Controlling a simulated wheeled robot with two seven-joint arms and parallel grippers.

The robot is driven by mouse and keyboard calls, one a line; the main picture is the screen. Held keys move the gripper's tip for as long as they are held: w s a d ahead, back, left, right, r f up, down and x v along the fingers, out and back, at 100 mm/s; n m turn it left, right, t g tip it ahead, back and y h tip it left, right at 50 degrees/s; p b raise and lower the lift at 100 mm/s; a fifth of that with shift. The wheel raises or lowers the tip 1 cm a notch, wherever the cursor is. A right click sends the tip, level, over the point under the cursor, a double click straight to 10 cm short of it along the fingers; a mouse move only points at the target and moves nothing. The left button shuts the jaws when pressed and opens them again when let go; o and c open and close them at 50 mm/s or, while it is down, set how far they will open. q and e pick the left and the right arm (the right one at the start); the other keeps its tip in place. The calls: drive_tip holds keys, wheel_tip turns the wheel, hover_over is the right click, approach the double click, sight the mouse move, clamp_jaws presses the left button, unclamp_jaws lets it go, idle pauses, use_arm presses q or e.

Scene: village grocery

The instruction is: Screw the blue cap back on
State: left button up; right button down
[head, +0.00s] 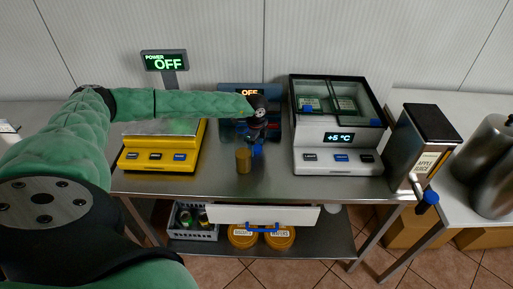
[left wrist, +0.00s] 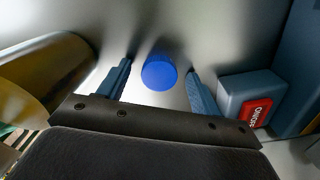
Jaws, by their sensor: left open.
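The blue cap (left wrist: 159,71) shows as a round disc on the steel table in the left wrist view, between the two fingertips. It also shows in the head view (head: 257,151), just below my gripper. My left gripper (head: 257,140) is open and points down over it, with a gap visible on both sides of the cap. An amber-brown jar (head: 243,161) stands upright just left of the cap; its side also shows at the left of the left wrist view (left wrist: 45,68). My right gripper is not in view.
A blue device (left wrist: 245,92) with a red ON/OFF button stands close right of the gripper in the left wrist view. A yellow scale (head: 150,160) stands left and a white cooling unit (head: 335,165) right. The table's front (head: 215,184) is clear.

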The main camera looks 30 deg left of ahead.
sight(256, 147)
use_arm(q)
drive_tip(key=c, duration=1.1)
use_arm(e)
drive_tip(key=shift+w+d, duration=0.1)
use_arm(q)
drive_tip(key=shift+o, duration=0.2)
drive_tip(key=shift+r, duration=0.1)
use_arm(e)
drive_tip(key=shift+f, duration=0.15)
